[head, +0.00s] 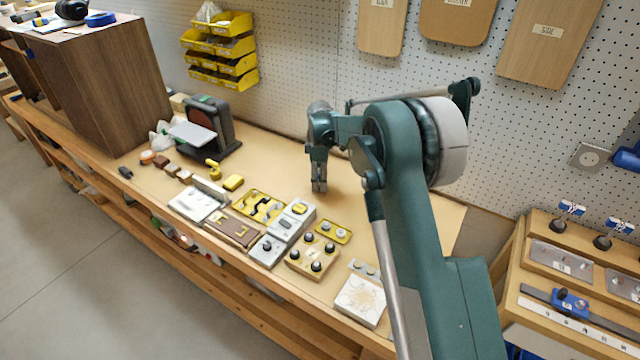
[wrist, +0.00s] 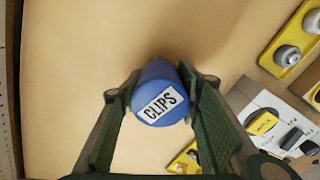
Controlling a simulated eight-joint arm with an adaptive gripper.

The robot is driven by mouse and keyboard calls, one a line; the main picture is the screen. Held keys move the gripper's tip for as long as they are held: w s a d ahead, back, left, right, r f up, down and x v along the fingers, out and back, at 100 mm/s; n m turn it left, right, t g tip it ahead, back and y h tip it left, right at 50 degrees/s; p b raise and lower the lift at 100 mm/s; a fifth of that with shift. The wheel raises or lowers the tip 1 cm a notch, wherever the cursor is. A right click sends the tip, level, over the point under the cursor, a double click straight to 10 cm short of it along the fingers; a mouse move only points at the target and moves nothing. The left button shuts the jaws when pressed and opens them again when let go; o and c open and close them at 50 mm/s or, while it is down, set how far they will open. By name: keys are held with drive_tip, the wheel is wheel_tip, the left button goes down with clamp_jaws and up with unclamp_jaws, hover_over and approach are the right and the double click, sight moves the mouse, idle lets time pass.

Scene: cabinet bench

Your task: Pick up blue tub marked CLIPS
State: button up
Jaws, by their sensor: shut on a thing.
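The blue tub marked CLIPS (wrist: 160,95) shows in the wrist view, its round end with the white label facing the camera. My gripper (wrist: 160,103) has one finger on each side of the tub and is shut on it. In the head view my gripper (head: 319,188) points down over the bench near the back, behind the row of small devices. The tub cannot be made out in the head view. I cannot tell whether the tub touches the bench.
The wooden bench top (head: 265,150) is clear around the gripper. A brown cabinet (head: 95,90) stands left; a pegboard wall is behind.

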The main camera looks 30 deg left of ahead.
wheel_tip(320, 180, up, 8)
drive_tip(key=shift+r+p, duration=0.2)
drive_tip(key=shift+p, duration=0.25)
